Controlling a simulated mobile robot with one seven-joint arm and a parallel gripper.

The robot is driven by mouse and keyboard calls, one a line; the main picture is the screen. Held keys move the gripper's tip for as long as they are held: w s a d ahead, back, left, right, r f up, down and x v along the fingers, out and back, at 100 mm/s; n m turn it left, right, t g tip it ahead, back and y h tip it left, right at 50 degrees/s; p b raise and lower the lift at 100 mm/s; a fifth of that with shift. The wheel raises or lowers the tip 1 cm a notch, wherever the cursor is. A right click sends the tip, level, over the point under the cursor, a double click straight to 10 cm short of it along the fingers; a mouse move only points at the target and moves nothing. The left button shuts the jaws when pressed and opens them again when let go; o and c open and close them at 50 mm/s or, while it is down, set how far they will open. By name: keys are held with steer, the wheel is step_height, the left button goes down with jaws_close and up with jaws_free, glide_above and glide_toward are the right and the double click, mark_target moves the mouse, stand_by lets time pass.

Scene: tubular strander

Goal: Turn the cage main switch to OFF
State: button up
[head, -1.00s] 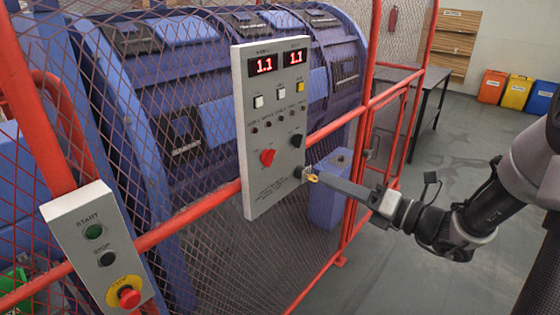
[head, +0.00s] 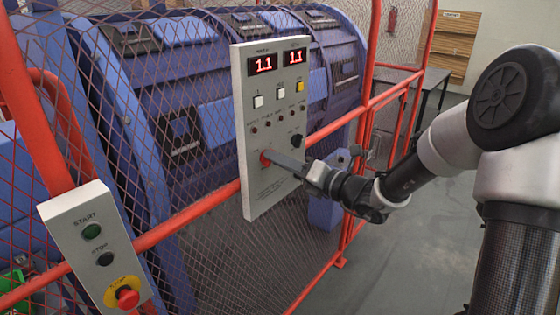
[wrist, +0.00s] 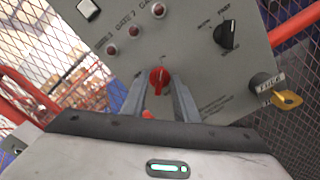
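The grey control panel (head: 262,205) hangs on the cage fence and carries a red rotary knob (head: 265,159), which I take for the cage main switch; its lettering is too small to read. In the wrist view the red knob (wrist: 158,80) has its grip bar roughly upright in the picture, tilted slightly. My gripper (head: 272,157) is at the panel face, in front of the knob. In the wrist view my gripper (wrist: 160,80) is open, one finger on each side of the knob with narrow gaps. Whether a finger touches it cannot be told.
A black selector (wrist: 228,35) and a yellow key (wrist: 287,99) sit right of the knob. A START/STOP box (head: 98,245) with a red emergency button (head: 127,297) is at the left. Red rails (head: 190,213) and mesh run behind the panel. The floor at right is clear.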

jaws_close()
steer(key=shift+f+n, duration=0.1)
steer(key=shift+n, duration=0.2)
steer(key=n+b, duration=0.5)
steer(key=b, duration=0.1)
steer(key=n+b, duration=0.6)
steer(key=b, duration=0.1)
steer(key=n+b, duration=0.6)
steer(key=b, duration=0.1)
steer(key=shift+s+a+f, duration=0.1)
steer(key=shift+s+a, duration=0.1)
steer(key=shift+s, duration=0.15)
steer(key=shift+n, duration=0.3)
